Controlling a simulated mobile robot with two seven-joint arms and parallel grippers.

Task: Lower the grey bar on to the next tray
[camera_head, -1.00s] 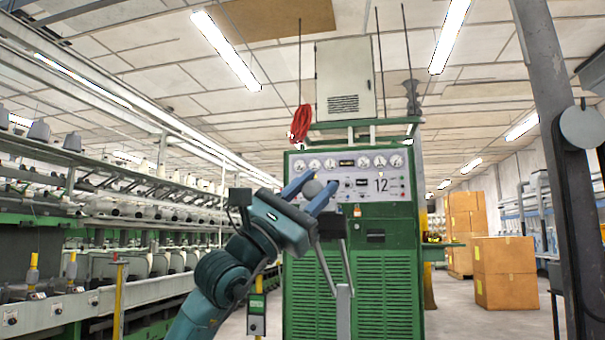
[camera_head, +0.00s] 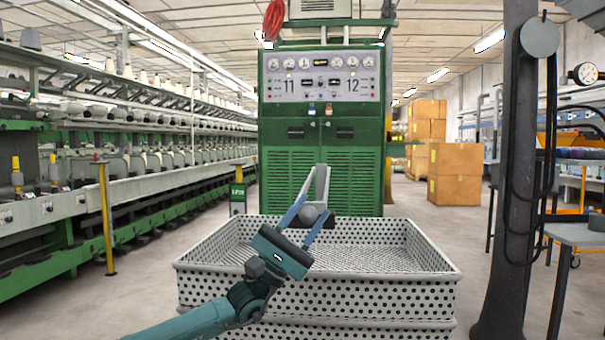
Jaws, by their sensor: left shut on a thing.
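The grey bar (camera_head: 321,182) is a slim, pale grey piece, roughly upright, between the fingertips of my left gripper (camera_head: 319,190). The gripper is shut on it. Its blue fingers and a grey ball-shaped part show below; the fingers partly hide the bar. The upper tray (camera_head: 365,297) is pale grey with round holes, stands in the foreground, and looks empty where I can see in. In the picture the bar is seen against the green cabinet, above the tray's far rim; its height above the tray I cannot tell. My right gripper is out of view.
Another perforated tray (camera_head: 398,330) lies beneath the upper one. The green cabinet (camera_head: 350,170) stands behind. Spinning frames (camera_head: 130,185) run along the left. A dark post (camera_head: 512,200) and a grey table (camera_head: 578,233) stand at right. Cardboard boxes (camera_head: 455,175) are farther back.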

